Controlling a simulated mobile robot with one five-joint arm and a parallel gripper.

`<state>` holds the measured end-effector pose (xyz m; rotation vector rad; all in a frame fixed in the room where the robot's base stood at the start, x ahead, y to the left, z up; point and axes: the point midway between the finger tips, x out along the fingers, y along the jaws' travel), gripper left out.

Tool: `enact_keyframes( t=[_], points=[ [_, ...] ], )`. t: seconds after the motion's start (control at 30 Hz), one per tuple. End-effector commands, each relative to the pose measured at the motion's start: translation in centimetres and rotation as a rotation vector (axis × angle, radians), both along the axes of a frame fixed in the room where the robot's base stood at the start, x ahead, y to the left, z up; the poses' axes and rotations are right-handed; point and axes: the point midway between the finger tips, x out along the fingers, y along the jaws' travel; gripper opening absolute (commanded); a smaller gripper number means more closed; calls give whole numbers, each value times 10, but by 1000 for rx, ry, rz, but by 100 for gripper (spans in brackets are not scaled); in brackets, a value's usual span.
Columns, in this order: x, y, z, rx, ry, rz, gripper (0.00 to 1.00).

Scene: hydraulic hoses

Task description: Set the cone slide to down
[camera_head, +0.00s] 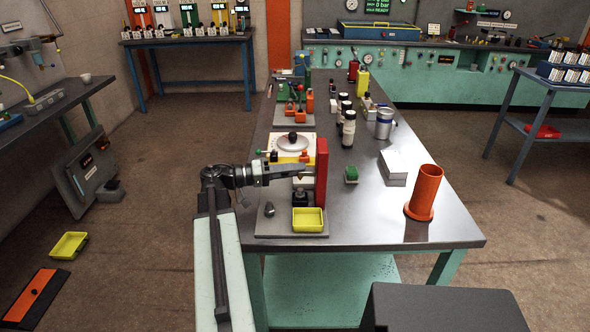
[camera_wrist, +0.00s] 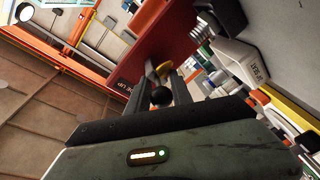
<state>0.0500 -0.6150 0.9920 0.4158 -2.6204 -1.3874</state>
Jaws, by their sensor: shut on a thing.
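The hose machine stands on the table, with a tall red column (camera_head: 321,172) on its right side. My gripper (camera_head: 306,172) reaches in from the left at mid-height of the column. In the wrist view, my gripper (camera_wrist: 161,90) has its two fingers close around a black ball knob (camera_wrist: 161,97), which I take to be the cone slide's handle. The slide's exact height cannot be told.
A yellow tray (camera_head: 308,220) sits at the machine's front, with a dark fitting (camera_head: 269,209) to its left. A round dial plate (camera_head: 293,143) is behind my gripper.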

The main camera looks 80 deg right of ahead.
Motion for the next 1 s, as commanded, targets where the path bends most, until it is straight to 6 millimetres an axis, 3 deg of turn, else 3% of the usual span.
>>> enact_keyframes(
  t=[1.0],
  points=[
    [1,-1,-7,-1,-4,4,0]
  ],
)
